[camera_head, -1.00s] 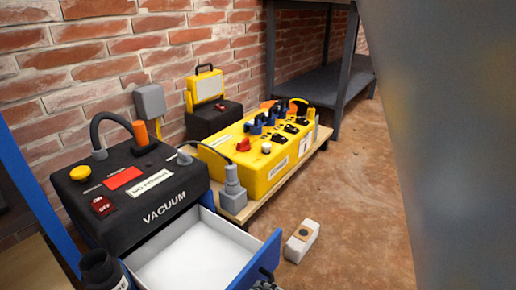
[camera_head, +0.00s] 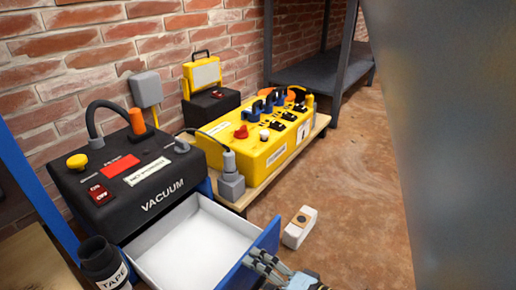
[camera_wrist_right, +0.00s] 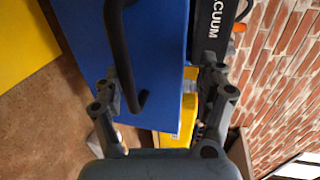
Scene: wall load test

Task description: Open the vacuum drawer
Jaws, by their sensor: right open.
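The vacuum unit (camera_head: 125,195) is a black box labelled VACUUM at the left of the head view. Its drawer below stands pulled out, with a bare white inside (camera_head: 195,250) and a blue front panel (camera_head: 262,243). My right gripper (camera_head: 268,268) is at the outer side of that panel, at the bottom edge. In the right wrist view the blue front panel (camera_wrist_right: 160,35) fills the middle, with a black bar handle (camera_wrist_right: 120,55). My right gripper (camera_wrist_right: 160,88) is open there; the handle's end shows between its fingers, close to the left one. Contact is unclear. My left gripper is not in view.
A black cylinder marked TAPE (camera_head: 103,262) stands left of the drawer. A yellow control box (camera_head: 260,140) sits on a wooden board behind. A small white block (camera_head: 299,228) lies on the floor to the right. A grey surface (camera_head: 450,130) blocks the far right.

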